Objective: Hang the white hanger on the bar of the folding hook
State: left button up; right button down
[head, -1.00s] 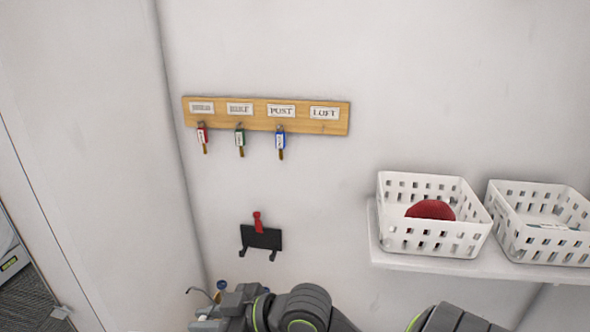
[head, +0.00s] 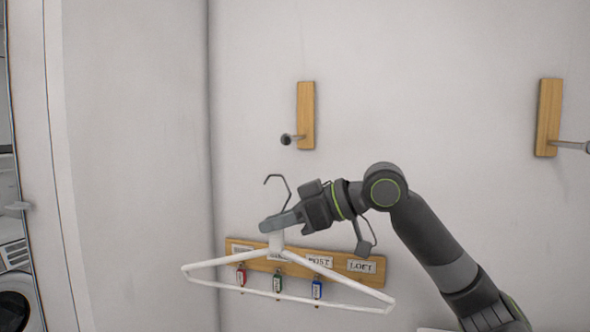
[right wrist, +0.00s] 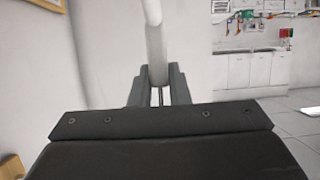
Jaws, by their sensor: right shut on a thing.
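The white hanger (head: 210,263) hangs in front of the wall, its long arms level with the key board. Its thin grey hook (head: 288,185) points up, with the tip curling left. My right gripper (head: 275,222) is shut on its neck, just below the hook. In the right wrist view the white neck (right wrist: 154,45) stands between the fingers. Which is the folding hook I cannot tell. My left gripper is out of view.
A wooden key board (head: 368,268) with red, green and blue tagged keys is on the wall behind the hanger. A wall corner stands to the left. The wall between the hanger's hook and the left peg is clear. The right wrist view shows distant cabinets (right wrist: 262,70).

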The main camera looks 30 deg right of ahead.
notch_tip(320, 180, up, 9)
jog(key=s+d, duration=0.2)
jog(key=shift+s+f+p, duration=0.15)
jog(key=shift+s+p, duration=0.15)
jog(key=shift+p, duration=0.15)
jog(key=shift+w, duration=0.1)
jog(key=shift+d, duration=0.1)
jog(key=w+d+p, duration=0.1)
jog(key=w+d, duration=0.9)
jog(key=d, duration=0.2)
jog(key=shift+b+x, duration=0.6)
jog(key=shift+x, duration=1.85)
jog(key=shift+f, duration=0.1)
